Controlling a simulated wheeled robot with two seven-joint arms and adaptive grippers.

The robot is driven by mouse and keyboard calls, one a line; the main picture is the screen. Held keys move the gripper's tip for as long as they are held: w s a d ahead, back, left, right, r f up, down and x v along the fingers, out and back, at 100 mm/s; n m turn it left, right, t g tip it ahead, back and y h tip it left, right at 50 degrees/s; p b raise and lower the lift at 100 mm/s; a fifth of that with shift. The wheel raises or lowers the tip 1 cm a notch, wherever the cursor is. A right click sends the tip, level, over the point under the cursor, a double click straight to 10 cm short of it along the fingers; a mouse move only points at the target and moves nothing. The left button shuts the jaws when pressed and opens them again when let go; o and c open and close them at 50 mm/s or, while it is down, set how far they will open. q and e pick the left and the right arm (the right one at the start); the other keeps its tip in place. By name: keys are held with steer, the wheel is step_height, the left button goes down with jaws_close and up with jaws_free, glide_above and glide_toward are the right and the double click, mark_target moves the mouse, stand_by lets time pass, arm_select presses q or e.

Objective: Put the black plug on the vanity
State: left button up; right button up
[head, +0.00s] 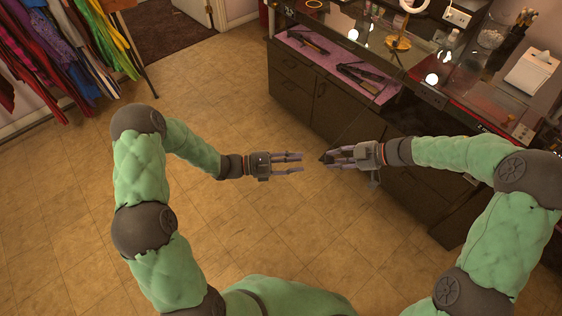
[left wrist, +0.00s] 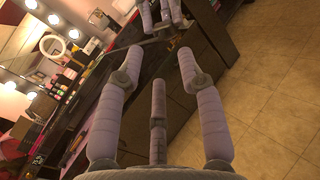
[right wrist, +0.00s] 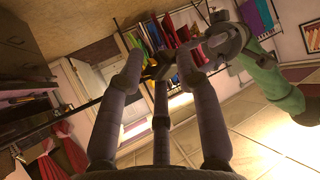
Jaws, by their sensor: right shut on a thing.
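The black plug (head: 325,158) is a small dark piece at the tips of my right gripper (head: 340,156), which is shut on it. In the right wrist view a dark shape (right wrist: 158,72) shows between the fingertips, too dim to make out in detail. My left gripper (head: 300,163) is open and empty, its fingertips facing the right gripper across a small gap. Both grippers are in front of the vanity (head: 296,80), over the floor. The vanity is a dark cabinet with drawers and a glass-covered top at the upper right.
Hair tools (head: 360,76) lie on a mauve strip along the vanity's front. Clothes (head: 75,45) hang at the upper left. The tiled floor (head: 235,110) is clear.

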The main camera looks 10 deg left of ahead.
arm_select(q)
steer(key=x, duration=0.6)
jaws_close()
arm_select(e)
steer(key=o, duration=1.2)
